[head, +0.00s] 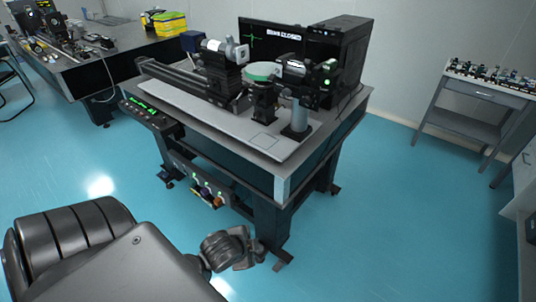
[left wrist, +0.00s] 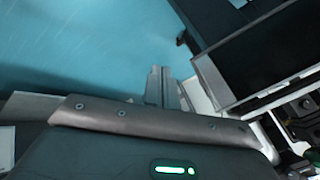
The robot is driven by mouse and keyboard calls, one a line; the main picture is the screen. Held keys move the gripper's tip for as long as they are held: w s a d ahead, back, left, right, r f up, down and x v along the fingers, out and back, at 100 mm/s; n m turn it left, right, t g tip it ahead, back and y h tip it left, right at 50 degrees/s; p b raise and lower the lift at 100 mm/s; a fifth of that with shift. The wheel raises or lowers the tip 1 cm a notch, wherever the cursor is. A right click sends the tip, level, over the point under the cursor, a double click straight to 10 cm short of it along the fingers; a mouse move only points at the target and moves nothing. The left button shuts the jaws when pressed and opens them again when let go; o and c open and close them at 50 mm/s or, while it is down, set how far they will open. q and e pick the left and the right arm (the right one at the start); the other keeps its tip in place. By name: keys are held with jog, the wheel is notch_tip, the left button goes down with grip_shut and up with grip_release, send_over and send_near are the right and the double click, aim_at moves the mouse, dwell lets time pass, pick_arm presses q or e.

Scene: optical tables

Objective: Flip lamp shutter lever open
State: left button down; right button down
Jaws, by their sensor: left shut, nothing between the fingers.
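The optical bench (head: 150,90) stands ahead in the head view. It carries a rail with a dark blue box (head: 192,41) at its far left end and a cylindrical unit (head: 222,50) beside it. A green-topped round stage (head: 262,70) and a black unit with green lights (head: 308,72) are to the right. I cannot make out the shutter lever or tell which unit is the lamp. My left gripper (left wrist: 166,86) shows in the left wrist view, shut and empty. My left arm (head: 90,250) fills the head view's lower left, apart from the upper bench units. My right gripper is out of view.
A monitor (head: 268,38) with a green trace and a black case (head: 345,45) stand at the bench's back. A control panel (head: 150,112) is on its front left edge. Another equipment table (head: 110,65) stands far left, a small side table (head: 475,95) right. Blue floor (head: 410,220) is clear.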

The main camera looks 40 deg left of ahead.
pick_arm(q)
jog(key=w+a+r+m+t, duration=0.4)
jog(key=w+a+r+m, duration=0.25)
jog(key=w, duration=0.35)
jog(key=m+t, duration=0.9)
jog(key=m, duration=1.2)
send_near(272, 77)
notch_tip(272, 77, down, 3)
jog(key=s, duration=0.2)
jog(key=shift+w+a+n+h, duration=0.15)
jog(key=shift+a+n+h, duration=0.15)
jog(key=shift+a, duration=0.1)
jog(key=shift+w+r+p, duration=0.3)
jog(key=shift+w+p, duration=0.35)
jog(key=shift+w, duration=1)
jog(key=shift+w+r+p, duration=0.3)
jog(key=shift+w+p, duration=0.4)
jog(key=shift+w, duration=0.9)
jog(key=shift+w+r+p, duration=0.3)
jog(key=shift+w+p, duration=0.35)
jog(key=shift+w, duration=1)
